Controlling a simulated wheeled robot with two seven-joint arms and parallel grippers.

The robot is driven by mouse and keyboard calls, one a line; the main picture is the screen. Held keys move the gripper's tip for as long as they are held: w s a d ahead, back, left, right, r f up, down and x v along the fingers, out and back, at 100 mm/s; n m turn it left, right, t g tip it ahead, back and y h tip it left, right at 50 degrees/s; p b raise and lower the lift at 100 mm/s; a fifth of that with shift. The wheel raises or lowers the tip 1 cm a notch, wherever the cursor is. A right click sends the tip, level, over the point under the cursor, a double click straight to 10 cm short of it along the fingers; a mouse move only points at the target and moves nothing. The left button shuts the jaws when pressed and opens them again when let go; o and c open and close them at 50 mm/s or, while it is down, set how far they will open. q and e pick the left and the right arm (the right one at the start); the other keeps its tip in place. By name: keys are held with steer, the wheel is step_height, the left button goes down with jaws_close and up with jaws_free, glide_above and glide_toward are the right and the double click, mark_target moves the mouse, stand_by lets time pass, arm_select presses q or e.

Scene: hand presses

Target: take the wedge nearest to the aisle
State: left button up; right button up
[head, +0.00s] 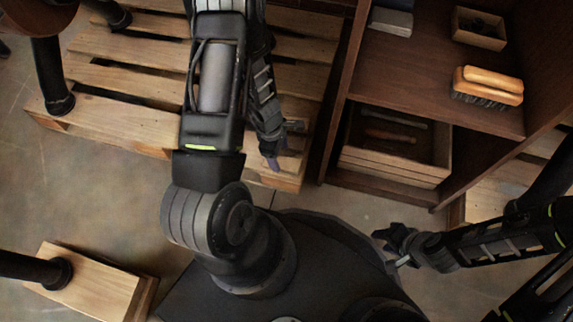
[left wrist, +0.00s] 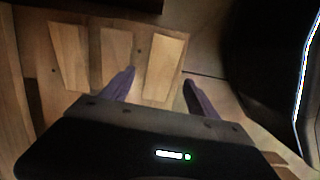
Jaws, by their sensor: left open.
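Three pale, tapering wooden pieces lie in a row in the left wrist view: left (left wrist: 70,56), middle (left wrist: 116,52) and right (left wrist: 163,66). They look like wedges, but I cannot tell them surely from boards of the pallet. In the head view I cannot make out wedges. My left gripper (head: 275,156) is over the near right corner of the pallet (head: 115,122).
A brown shelf unit (head: 440,88) stands right of the pallet, with a brush (head: 488,84), a small box (head: 479,28), a grey block (head: 391,21) and a low crate (head: 392,172). Black posts stand at left, one on a wooden block (head: 97,284). Bare floor shows at left.

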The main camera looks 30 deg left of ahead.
mark_target(282, 163)
arm_select(q)
step_height(282, 163, down, 4)
steer(key=shift+d+r+b, duration=0.15)
steer(key=shift+b, duration=0.7)
arm_select(e)
steer(key=shift+w+f, duration=0.2)
steer(key=shift+f, duration=1.05)
arm_select(q)
steer(key=shift+c, duration=0.3)
steer(key=c, duration=1.4)
